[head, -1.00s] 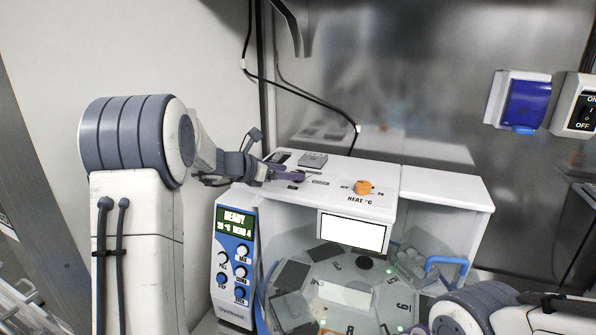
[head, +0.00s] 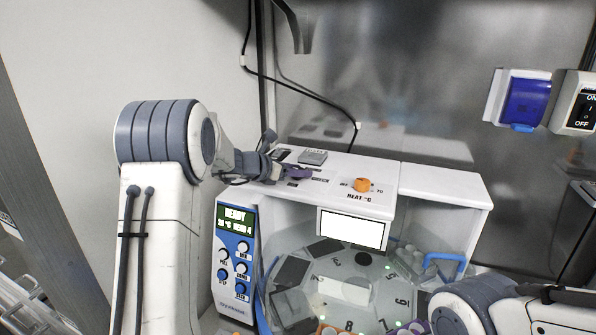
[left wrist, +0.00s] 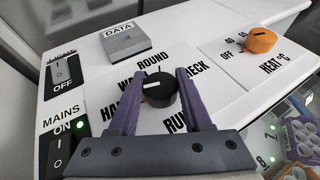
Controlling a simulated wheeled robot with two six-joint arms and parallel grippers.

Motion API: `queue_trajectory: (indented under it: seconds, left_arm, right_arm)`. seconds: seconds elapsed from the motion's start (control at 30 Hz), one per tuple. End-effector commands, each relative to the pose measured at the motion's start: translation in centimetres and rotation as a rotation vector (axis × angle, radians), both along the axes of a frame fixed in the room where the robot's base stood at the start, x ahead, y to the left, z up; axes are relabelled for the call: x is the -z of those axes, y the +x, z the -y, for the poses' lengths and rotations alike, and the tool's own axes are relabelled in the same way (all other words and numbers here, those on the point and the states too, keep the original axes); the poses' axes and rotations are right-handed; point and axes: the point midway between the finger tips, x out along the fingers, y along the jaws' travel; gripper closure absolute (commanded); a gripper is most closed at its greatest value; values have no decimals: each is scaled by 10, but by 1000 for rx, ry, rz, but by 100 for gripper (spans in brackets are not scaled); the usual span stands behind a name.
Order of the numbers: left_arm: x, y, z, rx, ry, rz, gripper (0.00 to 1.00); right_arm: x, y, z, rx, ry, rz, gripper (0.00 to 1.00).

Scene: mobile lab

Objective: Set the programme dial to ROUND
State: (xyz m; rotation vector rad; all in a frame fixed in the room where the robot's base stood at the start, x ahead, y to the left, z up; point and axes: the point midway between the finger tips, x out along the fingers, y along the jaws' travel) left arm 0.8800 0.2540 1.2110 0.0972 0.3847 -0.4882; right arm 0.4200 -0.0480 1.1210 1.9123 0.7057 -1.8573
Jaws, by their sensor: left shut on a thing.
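The programme dial is a round black knob (left wrist: 160,88) with a white mark, on the white top panel of the machine. Its printed labels include ROUND (left wrist: 152,58) above it, CHECK to its right and RUN below, partly covered by a finger. The white mark lies nearly level and seems to point left, away from ROUND; I cannot tell exactly which label it meets. My left gripper (head: 297,172), with purple fingers, is shut on the dial, one finger on each side in the left wrist view (left wrist: 157,88). My right gripper is out of view; only its arm shows at the lower right.
The orange HEAT knob (head: 362,185) stands right of the dial. A grey DATA block (left wrist: 124,40) and two rocker switches, one marked MAINS (left wrist: 60,150), lie close by to the left. The front display (head: 236,216) shows READY. A clear-fronted chamber is below.

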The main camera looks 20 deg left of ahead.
Motion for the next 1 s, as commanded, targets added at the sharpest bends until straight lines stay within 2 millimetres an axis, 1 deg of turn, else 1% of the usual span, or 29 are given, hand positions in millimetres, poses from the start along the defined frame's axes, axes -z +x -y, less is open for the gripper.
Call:
queue_trajectory:
  seconds: [0.27, 0.47, 0.73, 1.0]
  left_arm:
    - [-2, 0, -1, 75, -1, -2, 100]
    - [-4, 1, -2, 215, -1, -2, 100]
    - [-5, 1, -2, 467, -1, -3, 100]
    - [-3, 0, -1, 642, -1, 0, 100]
  right_arm:
    - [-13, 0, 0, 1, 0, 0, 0]
    - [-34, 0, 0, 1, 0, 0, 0]
    - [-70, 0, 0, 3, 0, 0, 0]
    - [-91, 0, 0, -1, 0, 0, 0]
